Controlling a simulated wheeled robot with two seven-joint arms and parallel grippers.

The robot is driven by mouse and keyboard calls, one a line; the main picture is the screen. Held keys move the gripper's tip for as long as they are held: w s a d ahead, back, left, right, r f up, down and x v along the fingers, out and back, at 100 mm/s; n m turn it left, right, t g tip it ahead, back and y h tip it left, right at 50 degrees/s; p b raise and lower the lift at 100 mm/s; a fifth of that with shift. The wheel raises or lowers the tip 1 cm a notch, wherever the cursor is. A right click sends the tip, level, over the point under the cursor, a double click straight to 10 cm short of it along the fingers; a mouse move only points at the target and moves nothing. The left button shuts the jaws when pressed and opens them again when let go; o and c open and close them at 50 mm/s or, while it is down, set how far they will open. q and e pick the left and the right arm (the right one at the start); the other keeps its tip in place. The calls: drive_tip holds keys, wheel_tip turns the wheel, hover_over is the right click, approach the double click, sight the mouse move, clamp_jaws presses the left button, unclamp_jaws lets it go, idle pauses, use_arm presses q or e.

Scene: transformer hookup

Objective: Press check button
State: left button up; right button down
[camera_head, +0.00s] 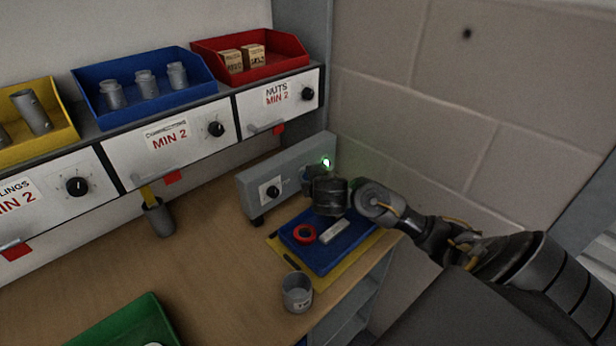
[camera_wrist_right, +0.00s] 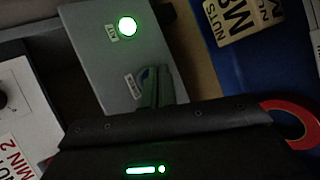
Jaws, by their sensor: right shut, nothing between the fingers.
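A grey panel box (camera_head: 285,178) stands at the back right of the bench, with a black dial and a lit green lamp (camera_head: 326,162) on its face. In the right wrist view the lamp (camera_wrist_right: 128,27) glows green at the top of the panel (camera_wrist_right: 100,55), with small labels beside it and lower down. My right gripper (camera_head: 308,180) is at the panel's right part, below the lamp. Its shut, empty fingertips (camera_wrist_right: 152,82) are close to the panel by the lower label. The check button is not distinguishable; the fingers may hide it. I cannot tell if they touch. My left gripper is not in view.
A blue tray (camera_head: 337,262) on a yellow mat, holding a red ring (camera_head: 304,233) and a pale block (camera_head: 332,232), lies under my right wrist. A grey cup (camera_head: 297,291) stands in front. Drawers with dials and bins line the back.

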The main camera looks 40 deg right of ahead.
drive_tip(key=shift+s, duration=0.35)
drive_tip(key=shift+s+d+p, duration=0.15)
drive_tip(key=shift+s, duration=1.1)
drive_tip(key=shift+s+d+p, duration=0.1)
drive_tip(key=shift+s+p, duration=0.05)
drive_tip(key=shift+s, duration=1.1)
